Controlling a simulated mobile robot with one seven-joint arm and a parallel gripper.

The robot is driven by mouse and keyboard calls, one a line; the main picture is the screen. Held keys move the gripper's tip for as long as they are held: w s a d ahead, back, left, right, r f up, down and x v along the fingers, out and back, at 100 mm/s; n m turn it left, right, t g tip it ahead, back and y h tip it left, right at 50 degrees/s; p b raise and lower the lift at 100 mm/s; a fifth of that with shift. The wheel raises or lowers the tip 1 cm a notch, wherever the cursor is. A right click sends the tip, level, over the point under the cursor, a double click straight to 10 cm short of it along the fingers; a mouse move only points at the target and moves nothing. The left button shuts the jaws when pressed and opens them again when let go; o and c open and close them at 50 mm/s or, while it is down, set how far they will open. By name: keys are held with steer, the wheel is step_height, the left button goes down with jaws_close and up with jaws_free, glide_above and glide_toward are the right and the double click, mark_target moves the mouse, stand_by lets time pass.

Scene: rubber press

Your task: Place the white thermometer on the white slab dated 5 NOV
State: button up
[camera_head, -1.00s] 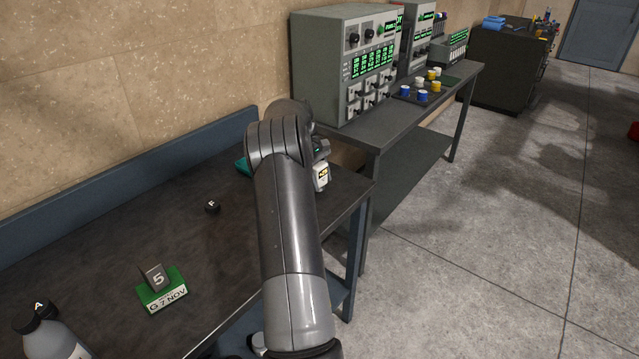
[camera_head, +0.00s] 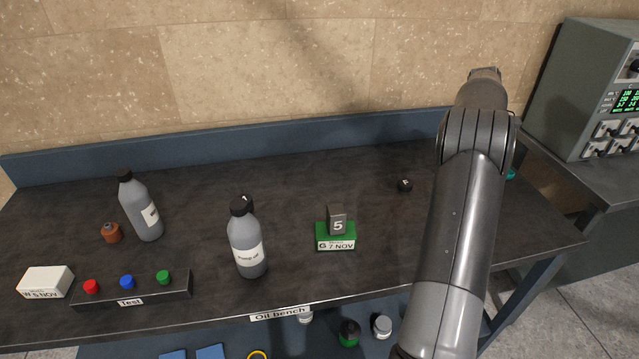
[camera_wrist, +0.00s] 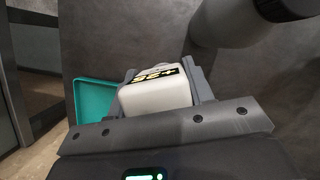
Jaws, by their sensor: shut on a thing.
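The white thermometer (camera_wrist: 155,97) with a dark "+35"-like display on its top is between the fingers of my gripper (camera_wrist: 162,72) in the wrist view. The fingers are shut on it. In the head view my arm hides the gripper and the thermometer. The white slab dated 5 NOV (camera_head: 45,283) lies at the front left of the oil bench (camera_head: 290,205), its top bare. My gripper is far to the right of this slab, on the other side of the bench.
A black rack with red, blue and green buttons (camera_head: 130,290) sits right of the slab. An orange-brown weight (camera_head: 111,233) and two grey bottles, one (camera_head: 140,208) behind and one (camera_head: 246,240) mid-bench, stand nearby. A green 7 NOV slab (camera_head: 336,240) bears a grey 5 block (camera_head: 337,220). A teal tray (camera_wrist: 95,100) is beside my gripper.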

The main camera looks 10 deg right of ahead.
steer(key=w+a+r+n+t+h, duration=0.1)
steer(key=w+a+r+n+t, duration=0.1)
steer(key=w+a+n, duration=0.9)
steer(key=w+a+r+n+t+h, duration=0.15)
steer(key=w+a, duration=0.45)
steer(key=a, duration=1.1)
steer(key=w+a+r+n+t, duration=0.15)
steer(key=a+n, duration=0.35)
steer(key=a, duration=1.1)
steer(key=w+a+r+n+t, duration=0.15)
steer(key=a+n, duration=0.35)
steer(key=a, duration=1)
steer(key=s+a+r+n+t+y, duration=0.1)
steer(key=s+a+r+n, duration=0.2)
steer(key=a, duration=0.7)
steer(key=s+a+n+t+y, duration=0.1)
steer(key=s+a+n+y, duration=0.15)
steer(key=s+a, duration=0.45)
steer(key=s+a+r+n+y, duration=0.15)
steer(key=a+n, duration=0.25)
steer(key=a, duration=0.8)
steer(key=n+y, duration=0.1)
steer(key=n, duration=0.3)
glide_above(53, 267)
steer(key=s+d, duration=0.1)
steer(key=s, duration=0.1)
step_height(53, 267, down, 13)
steer(key=shift+w, duration=0.1)
steer(key=shift+f, duration=2.1)
steer(key=shift+f, duration=0.1)
